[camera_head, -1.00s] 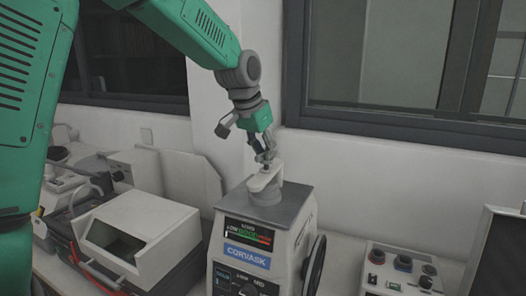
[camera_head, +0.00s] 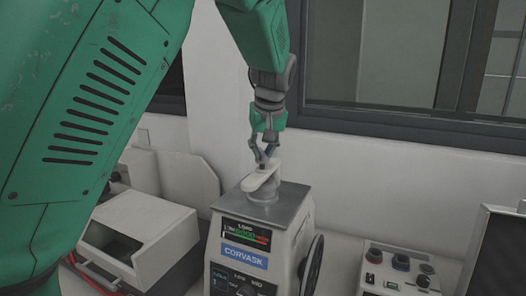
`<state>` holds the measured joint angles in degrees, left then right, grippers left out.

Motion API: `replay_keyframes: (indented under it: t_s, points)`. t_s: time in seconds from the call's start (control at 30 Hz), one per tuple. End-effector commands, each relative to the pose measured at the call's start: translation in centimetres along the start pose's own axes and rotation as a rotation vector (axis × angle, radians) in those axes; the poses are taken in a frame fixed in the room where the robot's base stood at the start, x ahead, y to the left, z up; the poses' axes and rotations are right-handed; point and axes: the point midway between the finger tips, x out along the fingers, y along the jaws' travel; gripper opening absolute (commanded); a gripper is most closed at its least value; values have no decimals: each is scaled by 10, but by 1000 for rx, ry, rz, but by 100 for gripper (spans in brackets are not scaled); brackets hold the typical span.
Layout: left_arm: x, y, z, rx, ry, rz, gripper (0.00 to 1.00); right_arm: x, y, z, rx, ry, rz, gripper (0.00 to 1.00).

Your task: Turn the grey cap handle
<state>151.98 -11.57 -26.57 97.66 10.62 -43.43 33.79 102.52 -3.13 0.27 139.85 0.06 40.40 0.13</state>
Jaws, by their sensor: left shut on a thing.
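The mounting press (camera_head: 250,240) is a pale box with a display and a blue CORVASK label, standing low in the middle of the head view. On its grey top sits a round cap (camera_head: 264,195) with a pale grey bar handle (camera_head: 258,182) across it. My left gripper (camera_head: 264,160) comes down from above, pointing downward, and is shut on the far end of the handle. The fingertips are small in the picture and partly hide that end. My right gripper is not in view.
A grey-white machine with an open front (camera_head: 137,235) stands left of the press. A dark handwheel (camera_head: 312,265) is on the press's right side. A control box with knobs (camera_head: 398,270) stands further right. The wall and window are behind.

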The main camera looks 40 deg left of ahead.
Motion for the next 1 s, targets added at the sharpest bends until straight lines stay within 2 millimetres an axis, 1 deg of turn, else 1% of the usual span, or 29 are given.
replay_keyframes:
  t_s: [0.03, 0.6, 0.8, 1.0]
  points:
    - [-3, 4, -4, -37, 17, -9, 0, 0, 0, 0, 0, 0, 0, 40]
    - [-2, 4, -5, -525, 12, -207, 0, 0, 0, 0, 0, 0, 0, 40]
    - [-2, 5, -6, -656, 10, -260, 0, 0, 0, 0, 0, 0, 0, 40]
    - [-2, 4, -6, -745, 9, -296, 0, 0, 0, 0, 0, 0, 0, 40]
